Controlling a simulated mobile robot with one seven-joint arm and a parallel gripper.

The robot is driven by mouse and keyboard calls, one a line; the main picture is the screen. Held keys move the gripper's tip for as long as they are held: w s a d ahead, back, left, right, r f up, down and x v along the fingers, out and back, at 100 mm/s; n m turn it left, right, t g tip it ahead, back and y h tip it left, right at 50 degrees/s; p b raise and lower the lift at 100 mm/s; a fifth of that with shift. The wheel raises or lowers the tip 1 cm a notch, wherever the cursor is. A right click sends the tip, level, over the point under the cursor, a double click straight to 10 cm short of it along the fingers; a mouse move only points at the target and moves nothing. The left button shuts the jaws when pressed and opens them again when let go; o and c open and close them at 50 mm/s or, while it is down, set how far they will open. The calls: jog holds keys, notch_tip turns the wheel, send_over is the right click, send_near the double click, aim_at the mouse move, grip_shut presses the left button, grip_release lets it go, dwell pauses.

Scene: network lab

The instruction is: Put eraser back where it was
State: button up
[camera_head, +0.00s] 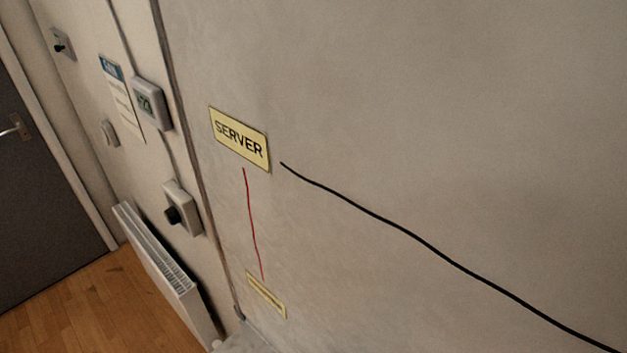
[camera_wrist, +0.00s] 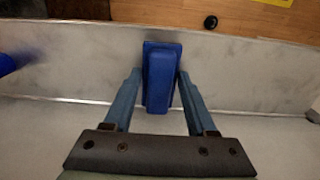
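The blue eraser (camera_wrist: 160,82) is in the middle of the wrist view, with its long side pointing away from me. My gripper (camera_wrist: 160,76) has one finger close against each side of it, with no clear gap, and looks shut on it. Behind it lies a grey, smeared strip of surface; I cannot tell whether the eraser touches it. Neither the eraser nor my gripper shows in the head view.
The head view shows a pale wall with a yellow SERVER label (camera_head: 240,138), a red line (camera_head: 253,223) and a black line (camera_head: 430,245). A radiator (camera_head: 165,270) and dark door (camera_head: 40,180) stand left. A blurred blue object (camera_wrist: 12,62) is at the wrist view's left edge.

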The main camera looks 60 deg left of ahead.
jog(key=o, duration=0.4)
notch_tip(320, 180, up, 12)
jog(key=shift+r, duration=0.1)
dwell(0.4)
dwell(0.6)
